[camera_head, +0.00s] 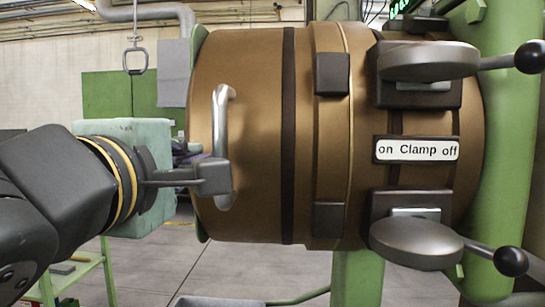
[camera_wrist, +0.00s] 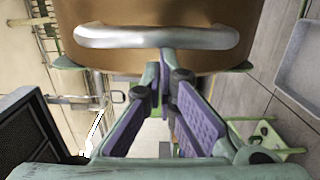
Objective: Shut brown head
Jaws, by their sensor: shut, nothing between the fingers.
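The brown head (camera_head: 250,135) is a large metallic brown drum with a dark band around it, lying on its side in the middle of the head view. It also fills the top of the wrist view (camera_wrist: 160,15). A silver bar handle (camera_head: 222,105) is fixed on its near side, and it also shows in the wrist view (camera_wrist: 158,37). My gripper (camera_head: 214,177) comes in from the left and is shut and empty. Its fingertips (camera_wrist: 166,65) overlap the handle's lower part in the head view. I cannot tell whether they touch the handle or the drum.
Two grey clamps with black-knobbed levers, upper (camera_head: 430,61) and lower (camera_head: 417,243), sit to the right beside a "Clamp" label (camera_head: 416,150). A green frame (camera_head: 508,150) stands at the far right. A green stand (camera_head: 80,275) is at lower left. Grey floor lies below.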

